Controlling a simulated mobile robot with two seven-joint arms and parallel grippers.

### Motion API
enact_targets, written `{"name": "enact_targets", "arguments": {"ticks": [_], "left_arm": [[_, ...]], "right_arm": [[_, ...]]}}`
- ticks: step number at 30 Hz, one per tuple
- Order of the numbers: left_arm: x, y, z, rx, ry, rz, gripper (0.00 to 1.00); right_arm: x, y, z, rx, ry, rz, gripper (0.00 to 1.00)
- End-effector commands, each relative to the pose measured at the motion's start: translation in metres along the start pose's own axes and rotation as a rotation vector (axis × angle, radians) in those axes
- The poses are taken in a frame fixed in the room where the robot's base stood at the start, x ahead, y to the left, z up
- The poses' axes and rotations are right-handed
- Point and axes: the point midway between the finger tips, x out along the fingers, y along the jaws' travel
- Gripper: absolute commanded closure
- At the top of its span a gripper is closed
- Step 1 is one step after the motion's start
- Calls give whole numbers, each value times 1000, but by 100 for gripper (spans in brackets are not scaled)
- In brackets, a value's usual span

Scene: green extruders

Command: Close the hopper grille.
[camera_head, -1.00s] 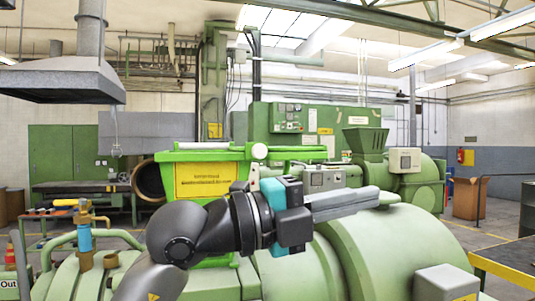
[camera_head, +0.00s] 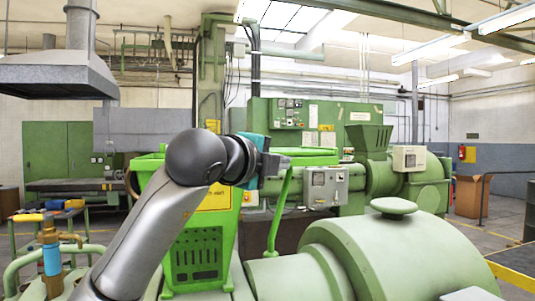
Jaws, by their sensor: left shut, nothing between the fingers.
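The bright green hopper (camera_head: 198,255) stands just left of the middle, with a slotted lower front and a yellow label partly behind my arm. A flat bright green piece (camera_head: 312,151), which may be the grille, extends to the right at its top edge. I cannot tell its angle or whether it is open. A curved green bar (camera_head: 279,215) slants down below it. My left gripper (camera_head: 277,163) is at the height of the hopper's top, beside the flat piece. It is shut and empty; its fingertips hardly show, and I cannot tell whether it touches the piece. My right gripper is not in view.
A large rounded green machine housing (camera_head: 365,255) with a knob (camera_head: 393,206) fills the lower right. A grey control box (camera_head: 326,187) stands behind the hopper's right side. Blue and brass pipe fittings (camera_head: 52,258) stand at lower left.

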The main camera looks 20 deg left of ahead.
Motion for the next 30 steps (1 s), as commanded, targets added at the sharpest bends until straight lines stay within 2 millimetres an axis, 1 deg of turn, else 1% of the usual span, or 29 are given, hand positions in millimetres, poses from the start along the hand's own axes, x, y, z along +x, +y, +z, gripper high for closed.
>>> {"name": "enact_targets", "arguments": {"ticks": [1, 5, 6, 9, 15, 30], "left_arm": [[10, -1, 0, 0, 0, 5, 100], [33, -1, 0, 0, 1, 3, 100], [28, -1, 7, 3, -4, 0, 100], [19, 0, 16, 3, -2, 1, 100], [9, 0, 28, 1, 0, 1, 100], [5, 1, 31, 1, 2, 0, 100]], "right_arm": [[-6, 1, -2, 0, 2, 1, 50], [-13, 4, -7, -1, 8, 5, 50], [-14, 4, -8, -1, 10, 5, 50], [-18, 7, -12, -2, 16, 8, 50], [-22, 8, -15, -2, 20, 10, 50], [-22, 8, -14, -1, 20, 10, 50]]}}
